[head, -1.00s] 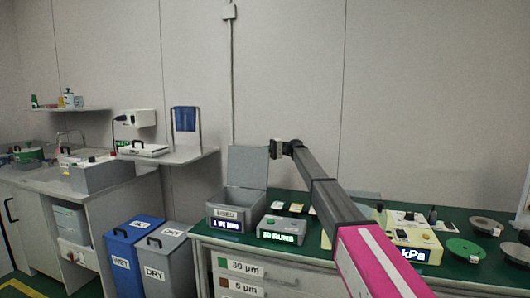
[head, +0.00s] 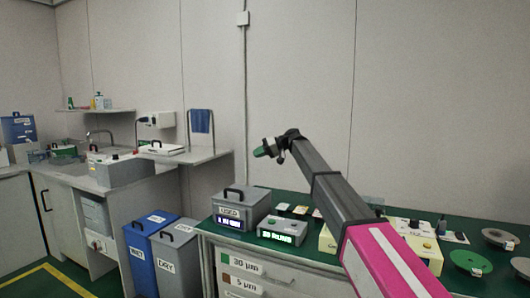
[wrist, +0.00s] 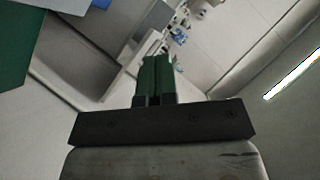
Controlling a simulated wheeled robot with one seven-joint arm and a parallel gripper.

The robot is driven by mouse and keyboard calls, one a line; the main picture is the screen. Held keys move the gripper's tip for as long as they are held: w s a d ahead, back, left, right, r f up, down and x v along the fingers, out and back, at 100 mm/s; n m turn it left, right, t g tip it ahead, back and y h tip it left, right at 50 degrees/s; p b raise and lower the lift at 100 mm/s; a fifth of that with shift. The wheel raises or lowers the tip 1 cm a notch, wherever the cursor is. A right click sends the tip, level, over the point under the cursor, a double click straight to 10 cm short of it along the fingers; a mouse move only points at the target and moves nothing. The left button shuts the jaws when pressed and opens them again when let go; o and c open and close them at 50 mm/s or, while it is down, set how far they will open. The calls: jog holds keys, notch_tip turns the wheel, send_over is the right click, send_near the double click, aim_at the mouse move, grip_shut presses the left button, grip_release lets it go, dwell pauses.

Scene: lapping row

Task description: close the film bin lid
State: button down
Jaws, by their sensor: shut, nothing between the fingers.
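The film bin (head: 240,207) is a grey box labelled USED with a lit display on its front. It stands at the left end of the green bench top. Its lid lies down over the box, with a dark handle on top. My gripper (head: 262,152) is in the air above and slightly right of the bin, apart from it. In the wrist view my gripper (wrist: 157,75) shows its green fingers together, with nothing between them. The bin does not show in the wrist view.
A grey box with a lit display (head: 282,231) stands right of the bin. A blue WET bin (head: 143,250) and a grey DRY bin (head: 175,262) stand on the floor to the left. Lapping discs (head: 470,262) lie at the bench's right. The air around my gripper is clear.

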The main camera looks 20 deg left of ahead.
aim_at(238, 192)
jog(key=s+f+n+t, duration=0.1)
jog(key=s+f+t, duration=0.1)
jog(key=s+f, duration=0.1)
jog(key=s+f+n+t, duration=0.2)
jog(key=s+f, duration=0.2)
jog(key=s, duration=0.2)
jog(key=s+a+f+n+t+h, duration=0.1)
jog(key=s+f+n, duration=0.1)
jog(key=s+f, duration=0.1)
jog(key=shift+s+f+t, duration=0.25)
jog(key=shift+s+t, duration=0.15)
jog(key=shift+s, duration=0.35)
jog(key=shift+s+a+f, duration=0.1)
jog(key=shift+s+f, duration=0.25)
jog(key=shift+f, duration=0.5)
jog(key=shift+f, duration=0.1)
